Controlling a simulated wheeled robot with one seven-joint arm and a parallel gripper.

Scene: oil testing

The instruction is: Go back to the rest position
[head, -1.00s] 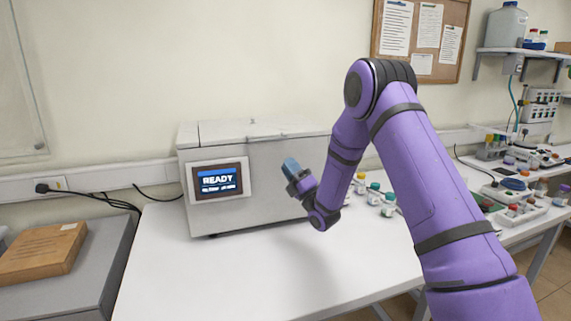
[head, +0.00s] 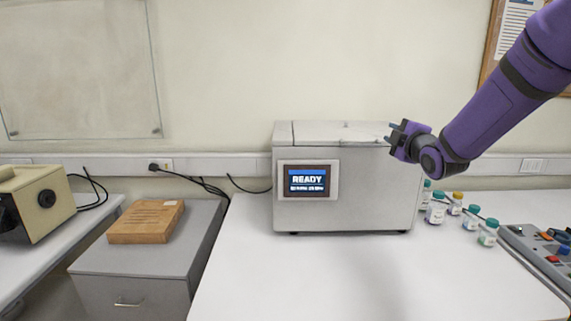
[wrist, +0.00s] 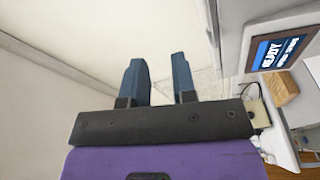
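My gripper (head: 390,132) is raised at the right end of the grey testing machine (head: 345,210) in the head view, fingers pointing left. In the wrist view its two blue fingers (wrist: 159,78) stand apart with nothing between them. My purple arm comes in from the upper right. The machine stands on the white table (head: 300,280), and its screen (head: 307,180) reads READY. The screen also shows sideways at the right of the wrist view (wrist: 281,52).
Several small bottles (head: 436,208) stand right of the machine, with a control box (head: 540,250) at the right edge. A brown package (head: 146,221) lies on the grey cabinet (head: 150,262) at left. A beige device (head: 38,203) is at far left. The table's front is clear.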

